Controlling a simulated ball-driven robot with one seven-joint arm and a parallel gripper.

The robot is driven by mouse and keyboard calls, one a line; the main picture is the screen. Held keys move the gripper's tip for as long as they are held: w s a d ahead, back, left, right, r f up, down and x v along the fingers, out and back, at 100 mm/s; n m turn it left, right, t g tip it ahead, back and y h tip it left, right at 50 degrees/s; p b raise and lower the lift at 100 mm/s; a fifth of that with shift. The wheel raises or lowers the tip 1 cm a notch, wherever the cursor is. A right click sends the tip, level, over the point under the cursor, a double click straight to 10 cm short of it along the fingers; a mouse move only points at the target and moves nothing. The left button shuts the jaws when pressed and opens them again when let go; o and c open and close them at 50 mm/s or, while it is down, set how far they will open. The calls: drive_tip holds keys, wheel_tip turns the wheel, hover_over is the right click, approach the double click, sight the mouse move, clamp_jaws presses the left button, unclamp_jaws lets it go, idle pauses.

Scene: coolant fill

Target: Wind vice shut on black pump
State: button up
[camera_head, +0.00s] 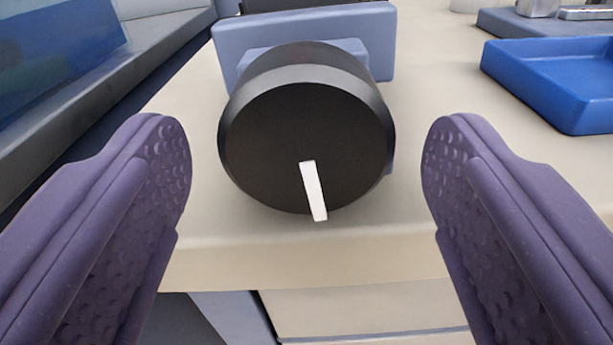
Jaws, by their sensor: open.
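A large round black knob (300,135) faces me at the front of a blue-grey vice (375,45) on the bench. A white mark (314,190) on the knob's face points down and slightly right. My gripper (306,175) is open, with one purple finger to the left and one to the right of the knob. The fingers are apart from the knob and nothing is between them in contact. Behind the knob, part of a dark object (295,5) shows at the top edge; I cannot tell whether it is the black pump. The vice jaws are mostly hidden.
The beige bench top (440,190) ends in a front edge below the knob. A blue tray (555,80) lies at the right. A grey-blue block with metal parts (545,22) is at the upper right. A grey ledge (110,85) runs along the left, beyond a dark gap.

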drive_tip(key=s+p, duration=0.1)
drive_tip(key=s, duration=0.6)
